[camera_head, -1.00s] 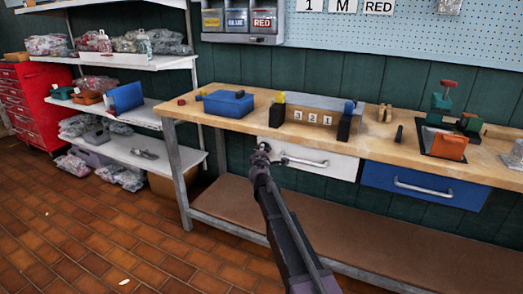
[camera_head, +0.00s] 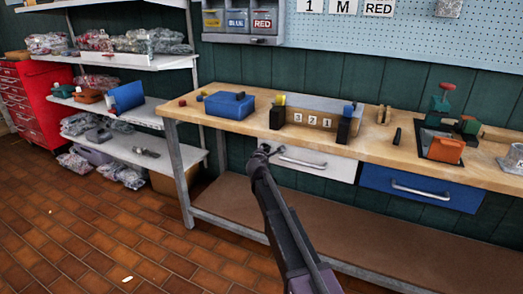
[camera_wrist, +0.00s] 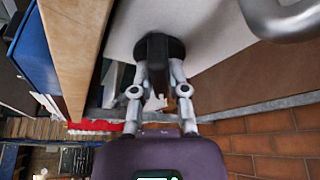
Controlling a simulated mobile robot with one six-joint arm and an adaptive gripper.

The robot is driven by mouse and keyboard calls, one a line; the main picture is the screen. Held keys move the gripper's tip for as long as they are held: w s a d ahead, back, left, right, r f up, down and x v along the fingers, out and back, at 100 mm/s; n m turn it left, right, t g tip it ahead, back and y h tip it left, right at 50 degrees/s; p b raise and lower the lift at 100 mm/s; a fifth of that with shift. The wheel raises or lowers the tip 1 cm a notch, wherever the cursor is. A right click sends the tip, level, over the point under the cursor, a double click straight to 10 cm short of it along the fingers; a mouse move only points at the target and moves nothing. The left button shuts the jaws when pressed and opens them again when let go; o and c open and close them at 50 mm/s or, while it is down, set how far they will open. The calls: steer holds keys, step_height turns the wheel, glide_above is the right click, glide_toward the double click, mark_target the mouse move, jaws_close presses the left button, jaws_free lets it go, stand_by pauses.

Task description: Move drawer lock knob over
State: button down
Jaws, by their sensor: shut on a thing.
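The drawer lock knob (camera_wrist: 156,48) is black with a round base and a raised grip, on the left part of the white drawer front (camera_wrist: 205,18). In the wrist view my gripper (camera_wrist: 158,72) is shut on the knob's raised grip, one finger on each side. In the head view my gripper (camera_head: 265,150) is at the left end of the white drawer (camera_head: 335,168) under the bench top and hides the knob. The drawer appears closed.
The drawer's metal handle (camera_head: 302,160) is just right of my gripper; it also shows in the wrist view (camera_wrist: 285,20). A blue drawer (camera_head: 440,192) is further right. The wooden bench top (camera_head: 215,122) overhangs above.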

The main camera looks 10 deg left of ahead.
steer(key=n+g+h+p, duration=0.1)
steer(key=n, duration=0.1)
steer(key=n+h+p, duration=0.1)
steer(key=n, duration=0.1)
steer(key=shift+w+a+r+g, duration=0.1)
steer(key=shift+a+r+g, duration=0.05)
steer(key=shift+g, duration=0.25)
steer(key=n+g+h+p, duration=0.1)
steer(key=n+h, duration=0.1)
steer(key=n, duration=0.1)
steer(key=shift+n, duration=0.4)
steer(key=c, duration=0.6)
jaws_free()
steer(key=shift+c, duration=0.2)
steer(key=shift+s, duration=0.2)
